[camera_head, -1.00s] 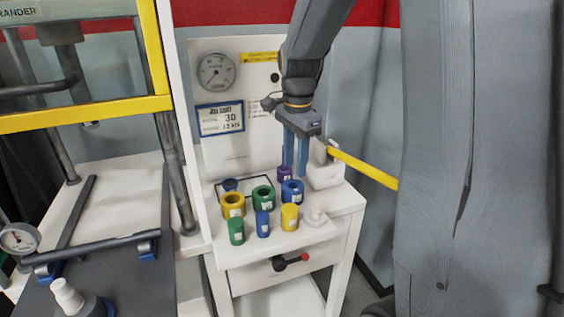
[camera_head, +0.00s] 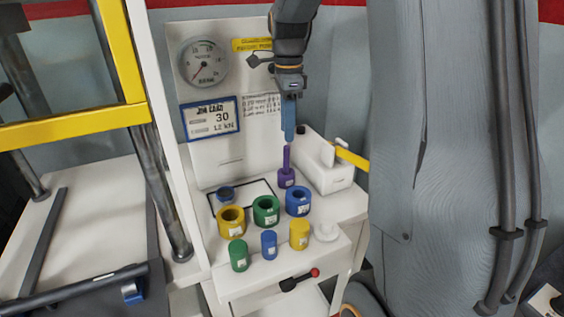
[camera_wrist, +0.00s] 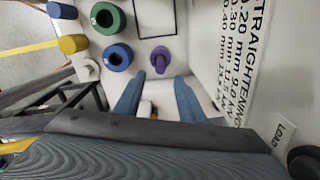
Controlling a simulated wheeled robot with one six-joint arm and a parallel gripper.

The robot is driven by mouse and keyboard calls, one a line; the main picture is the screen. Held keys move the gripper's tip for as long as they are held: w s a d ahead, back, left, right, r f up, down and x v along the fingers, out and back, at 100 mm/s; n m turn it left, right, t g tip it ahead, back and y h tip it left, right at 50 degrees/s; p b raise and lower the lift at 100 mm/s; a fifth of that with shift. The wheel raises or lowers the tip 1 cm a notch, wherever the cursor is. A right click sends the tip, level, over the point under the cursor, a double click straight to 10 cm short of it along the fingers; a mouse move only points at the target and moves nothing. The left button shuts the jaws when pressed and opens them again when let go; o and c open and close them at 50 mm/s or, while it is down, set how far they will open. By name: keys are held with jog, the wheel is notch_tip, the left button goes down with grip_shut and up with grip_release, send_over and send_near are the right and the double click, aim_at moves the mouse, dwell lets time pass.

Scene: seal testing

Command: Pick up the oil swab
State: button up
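No label marks the oil swab. The likeliest match is a purple piece with a thin upright stem (camera_head: 287,172), standing on the white bench behind the blue ring. It also shows in the wrist view (camera_wrist: 160,60), just beyond the fingertips. My gripper (camera_head: 289,138) is above the stem in the head view, its fingers seen edge-on. In the wrist view its two blue fingers (camera_wrist: 159,80) are apart with nothing held between them. The fingers do not appear to touch the purple piece.
Yellow (camera_head: 231,221), green (camera_head: 266,211) and blue (camera_head: 298,201) rings stand on the bench, with smaller cylinders in front. A white box (camera_head: 325,172) stands close on the right, beside a yellow bar (camera_head: 351,157). An upright panel with a gauge (camera_head: 203,63) is behind.

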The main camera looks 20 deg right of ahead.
aim_at(286, 147)
jog(key=shift+a+f+p, duration=0.2)
jog(key=shift+f+p, duration=0.3)
jog(key=shift+f, duration=1)
jog(key=shift+d+f+p, duration=0.1)
jog(key=shift+f+p, duration=0.9)
jog(key=shift+f, duration=1.4)
grip_shut()
